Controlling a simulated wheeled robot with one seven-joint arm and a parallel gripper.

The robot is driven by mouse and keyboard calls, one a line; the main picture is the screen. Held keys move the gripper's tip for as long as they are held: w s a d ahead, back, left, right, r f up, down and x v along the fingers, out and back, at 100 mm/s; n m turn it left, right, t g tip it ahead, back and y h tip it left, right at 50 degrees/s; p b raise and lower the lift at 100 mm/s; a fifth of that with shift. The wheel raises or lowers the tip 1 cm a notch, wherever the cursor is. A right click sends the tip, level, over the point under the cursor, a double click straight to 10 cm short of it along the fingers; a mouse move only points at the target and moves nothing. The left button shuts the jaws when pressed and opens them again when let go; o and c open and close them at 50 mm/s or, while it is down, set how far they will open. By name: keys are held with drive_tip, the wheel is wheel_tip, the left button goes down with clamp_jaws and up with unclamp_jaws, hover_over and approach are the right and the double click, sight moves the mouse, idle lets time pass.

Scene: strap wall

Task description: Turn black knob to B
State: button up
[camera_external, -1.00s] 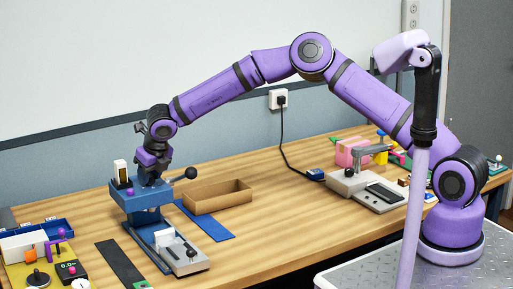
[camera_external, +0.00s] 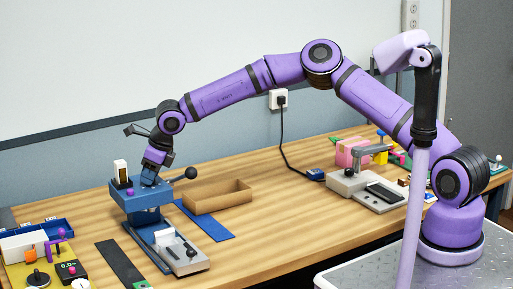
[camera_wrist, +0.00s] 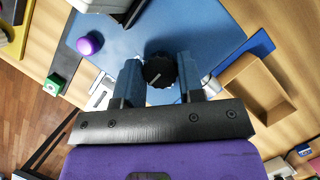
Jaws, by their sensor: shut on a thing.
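The black knob (camera_wrist: 159,70) is a ribbed round knob on the blue top of the press-like machine (camera_wrist: 207,32). A small pale mark shows on its lower left edge. In the wrist view it sits between the two fingers of my gripper (camera_wrist: 160,77), which is shut on it. In the external view my gripper (camera_external: 150,178) reaches down at a slant to the top of the blue machine (camera_external: 143,197), and hides the knob. I cannot see a letter B or any other marking around the knob.
A purple button (camera_wrist: 90,43) and a white-and-black block (camera_external: 121,172) are on the machine's top. A ball-ended lever (camera_external: 190,173) sticks out to its right. A cardboard tray (camera_external: 217,197) and a blue mat (camera_external: 205,222) lie beside it.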

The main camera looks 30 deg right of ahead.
idle(0.4)
drive_tip(key=o, duration=0.9)
drive_tip(key=v, duration=1)
drive_tip(key=shift+r, duration=0.4)
